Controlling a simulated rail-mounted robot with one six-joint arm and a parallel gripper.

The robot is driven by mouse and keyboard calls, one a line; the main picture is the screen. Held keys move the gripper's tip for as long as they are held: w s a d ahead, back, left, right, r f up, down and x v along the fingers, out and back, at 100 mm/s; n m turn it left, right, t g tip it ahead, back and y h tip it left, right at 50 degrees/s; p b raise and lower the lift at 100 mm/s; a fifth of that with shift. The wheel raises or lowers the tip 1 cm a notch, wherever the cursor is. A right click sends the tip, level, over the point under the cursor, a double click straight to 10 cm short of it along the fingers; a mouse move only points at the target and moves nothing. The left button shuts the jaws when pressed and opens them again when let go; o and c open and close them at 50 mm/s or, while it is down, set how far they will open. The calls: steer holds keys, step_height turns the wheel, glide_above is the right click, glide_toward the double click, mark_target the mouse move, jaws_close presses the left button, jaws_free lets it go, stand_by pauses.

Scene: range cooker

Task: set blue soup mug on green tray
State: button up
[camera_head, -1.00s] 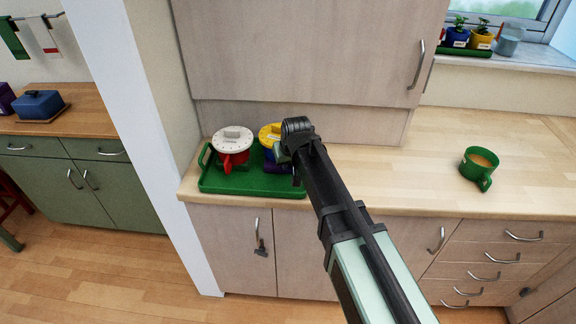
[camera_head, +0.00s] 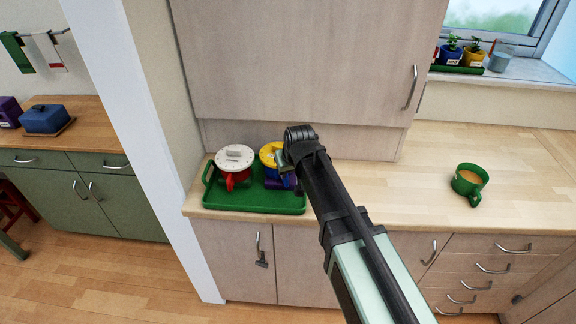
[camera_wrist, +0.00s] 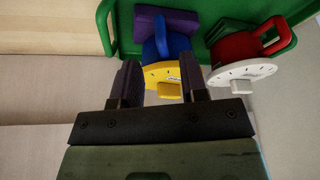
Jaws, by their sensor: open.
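The blue soup mug (camera_head: 269,171) has a yellow lid (camera_head: 268,150) and stands at the back of the green tray (camera_head: 235,198), partly hidden by my gripper. In the wrist view, the blue mug (camera_wrist: 166,44) shows its handle over the green tray (camera_wrist: 198,47), with the yellow lid (camera_wrist: 158,73) nearer the camera. My gripper (camera_head: 286,163) is open at the mug's right side in the head view. In the wrist view, my gripper (camera_wrist: 160,64) has its fingers apart, with the lid showing between them. Contact cannot be told.
A red mug (camera_head: 231,181) with a white lid is on the tray, left of the blue mug. A purple object (camera_wrist: 180,22) lies beside the blue mug. Counter between is clear; a cabinet (camera_head: 300,70) hangs above.

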steer(key=p+v, duration=0.2)
steer(key=v, duration=0.2)
steer(key=shift+s+d+r, duration=0.1)
steer(key=shift+s+r, duration=0.05)
steer(key=shift+r, duration=0.2)
steer(key=s+d+f+m+g+h, duration=0.1)
steer(key=s+d+m+g, duration=0.3)
steer(key=s+d, duration=1.3)
steer(key=shift+s+d+f+h, duration=0.2)
steer(key=shift+s+d+h, duration=0.1)
steer(key=shift+d, duration=0.6)
step_height(320, 180, down, 5)
steer(key=b, duration=0.4)
steer(key=shift+b, duration=0.4)
